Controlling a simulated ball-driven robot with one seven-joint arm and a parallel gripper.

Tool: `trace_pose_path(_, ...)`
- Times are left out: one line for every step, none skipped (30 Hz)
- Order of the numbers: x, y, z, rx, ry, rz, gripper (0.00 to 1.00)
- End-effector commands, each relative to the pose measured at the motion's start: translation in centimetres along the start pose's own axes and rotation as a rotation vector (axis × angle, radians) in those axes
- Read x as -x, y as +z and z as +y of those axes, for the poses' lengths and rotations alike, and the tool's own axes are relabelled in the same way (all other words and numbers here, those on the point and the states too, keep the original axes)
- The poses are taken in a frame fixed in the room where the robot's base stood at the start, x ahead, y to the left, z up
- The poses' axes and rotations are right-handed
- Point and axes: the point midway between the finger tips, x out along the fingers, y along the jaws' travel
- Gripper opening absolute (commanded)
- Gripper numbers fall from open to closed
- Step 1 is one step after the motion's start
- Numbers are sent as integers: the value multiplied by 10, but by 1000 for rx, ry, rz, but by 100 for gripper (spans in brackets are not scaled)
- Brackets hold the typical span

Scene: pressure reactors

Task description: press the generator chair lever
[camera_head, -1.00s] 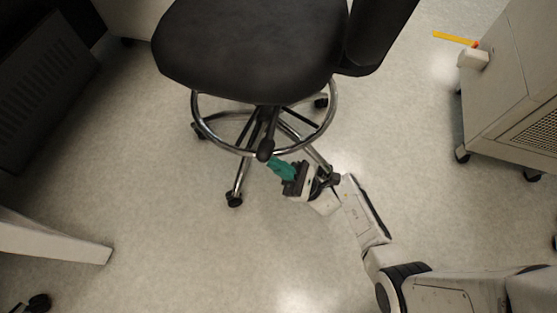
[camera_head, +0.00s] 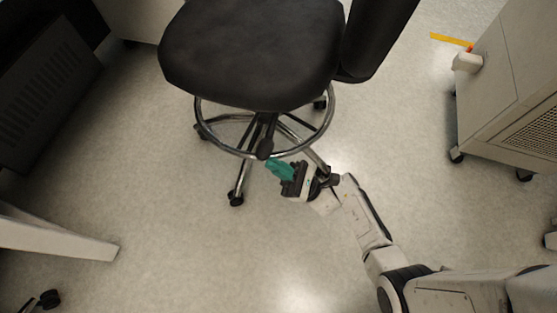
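The chair (camera_head: 255,50) has a black seat, a backrest at the right and a chrome foot ring (camera_head: 215,137) over a wheeled base. A dark lever with a rounded black end (camera_head: 264,149) sticks out from under the seat toward the camera. My gripper (camera_head: 274,167) has green fingertips just below and right of the lever's end, by the foot ring. The tips look close together and nothing shows between them. Whether they touch the lever cannot be told from this angle.
A dark vented unit (camera_head: 45,90) is at the upper left. A white beam (camera_head: 60,240) juts in at the lower left. The floor between is clear.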

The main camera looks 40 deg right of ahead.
Motion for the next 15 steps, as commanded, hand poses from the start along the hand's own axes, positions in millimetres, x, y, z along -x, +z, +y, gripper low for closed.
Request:
trace_pose_path(-11,10,2,-1,2,0,0)
trace_pose_path(-13,12,3,-1,2,0,0)
trace_pose_path(-15,15,4,-1,1,0,0)
trace_pose_path(-17,17,4,-1,1,0,0)
trace_pose_path(-18,18,5,-1,1,0,0)
trace_pose_path(-18,18,5,-1,0,0,0)
trace_pose_path(-19,18,5,-1,0,0,0)
trace_pose_path(-18,18,6,-1,0,0,0)
trace_pose_path(-18,18,6,-1,0,0,0)
trace_pose_path(-18,18,6,-1,0,0,0)
trace_pose_path(-17,17,5,0,0,0,0)
trace_pose_path(-17,17,5,0,0,0,0)
trace_pose_path(-17,17,5,0,0,0,0)
trace_pose_path(-17,17,5,0,0,0,0)
trace_pose_path(-17,17,5,0,0,0,0)
